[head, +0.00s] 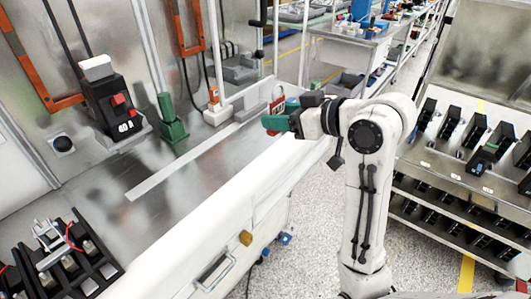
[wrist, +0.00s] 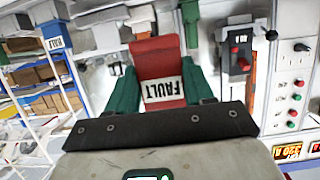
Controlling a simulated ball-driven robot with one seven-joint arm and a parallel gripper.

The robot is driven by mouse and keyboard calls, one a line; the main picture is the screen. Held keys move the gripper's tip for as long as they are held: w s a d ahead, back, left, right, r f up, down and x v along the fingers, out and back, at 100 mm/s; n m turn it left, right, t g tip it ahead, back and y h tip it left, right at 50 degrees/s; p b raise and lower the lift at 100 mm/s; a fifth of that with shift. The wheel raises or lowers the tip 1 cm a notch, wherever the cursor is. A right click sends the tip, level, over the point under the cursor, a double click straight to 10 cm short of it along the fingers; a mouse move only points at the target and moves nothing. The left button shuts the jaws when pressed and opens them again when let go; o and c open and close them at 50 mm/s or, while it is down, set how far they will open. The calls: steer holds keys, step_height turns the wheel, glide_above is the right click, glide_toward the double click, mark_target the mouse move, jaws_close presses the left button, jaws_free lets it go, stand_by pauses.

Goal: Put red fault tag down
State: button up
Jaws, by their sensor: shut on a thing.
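The red fault tag (wrist: 158,58) is between the green fingers of my gripper (wrist: 160,85) in the wrist view. Its white label reads FAULT, upside down in the picture. In the head view, a small part of the red tag (head: 278,104) shows above my gripper (head: 272,122). My gripper is shut on the tag and holds it near the front edge of the metal workbench (head: 190,165), to the right of the bench's devices. The tag's lower part is hidden in the wrist view.
A black 40 A breaker (head: 113,108) with red buttons stands on the bench, with a green block (head: 172,122) beside it. A black terminal tray (head: 72,255) is at lower left. A rack of black units (head: 455,130) stands right. The bench's middle is clear.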

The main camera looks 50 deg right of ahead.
steer(key=w+f, duration=0.4)
steer(key=f, duration=0.1)
steer(key=shift+w+d, duration=0.15)
steer(key=shift+d, duration=0.1)
steer(key=shift+w+f, duration=0.2)
steer(key=shift+f, duration=0.85)
steer(key=shift+w+f, duration=0.15)
steer(key=shift+f, duration=0.85)
steer(key=shift+f, duration=0.15)
steer(key=o, duration=1.2)
